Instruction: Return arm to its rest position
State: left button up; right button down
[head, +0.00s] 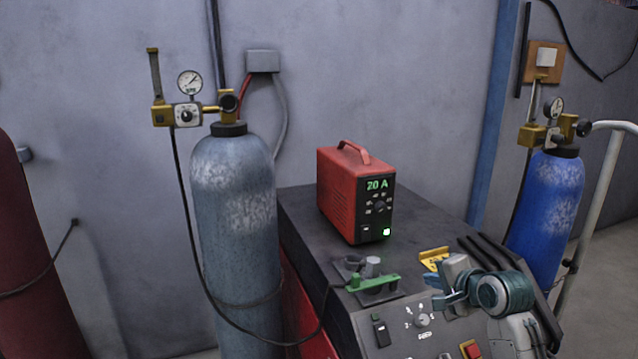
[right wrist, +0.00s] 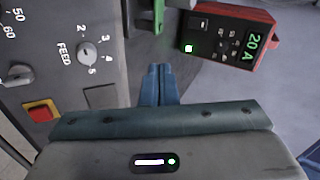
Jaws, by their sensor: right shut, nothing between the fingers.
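My right gripper (head: 440,298) is at the lower right of the head view, above the front edge of a dark machine (head: 300,215) with a sloped control panel (head: 395,345). Its blue fingers are together with nothing between them. In the right wrist view the shut fingertips (right wrist: 160,72) point up the picture, near the panel's edge. A green lever (head: 375,282) on a dark mount sits left of the gripper in the head view, apart from it. My left gripper is not in view.
A red power unit (head: 340,195) showing 20 A with a green light stands on the machine. A yellow tag (head: 434,258) lies behind my gripper. A grey cylinder (head: 235,200) stands left, a blue cylinder (head: 548,205) right. The panel has a FEED dial (right wrist: 88,52) and red button (right wrist: 40,110).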

jog(key=s+f+n+g+h, duration=0.2)
jog(key=s+f+n+g, duration=0.3)
jog(key=s+f, duration=1.35)
jog(key=s+d+f+n+g+h, duration=0.1)
jog(key=s+f+n, duration=0.25)
jog(key=s, duration=0.85)
jog(key=s+d+f+n+g+h, duration=0.1)
jog(key=s+f+n+g+h, duration=0.3)
jog(key=s, duration=0.8)
notch_tip(320, 180, down, 33)
jog(key=d+y+b, duration=0.2)
jog(key=d+b, duration=0.1)
jog(key=b, duration=0.1)
pick_arm(q)
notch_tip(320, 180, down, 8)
jog(key=b, duration=0.3)
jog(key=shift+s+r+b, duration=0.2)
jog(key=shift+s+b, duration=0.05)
jog(key=shift+b, duration=0.05)
pick_arm(e)
jog(key=s+d+f, duration=0.1)
jog(key=s+f, duration=1.8)
jog(key=f, duration=0.4)
jog(key=shift+f, duration=0.3)
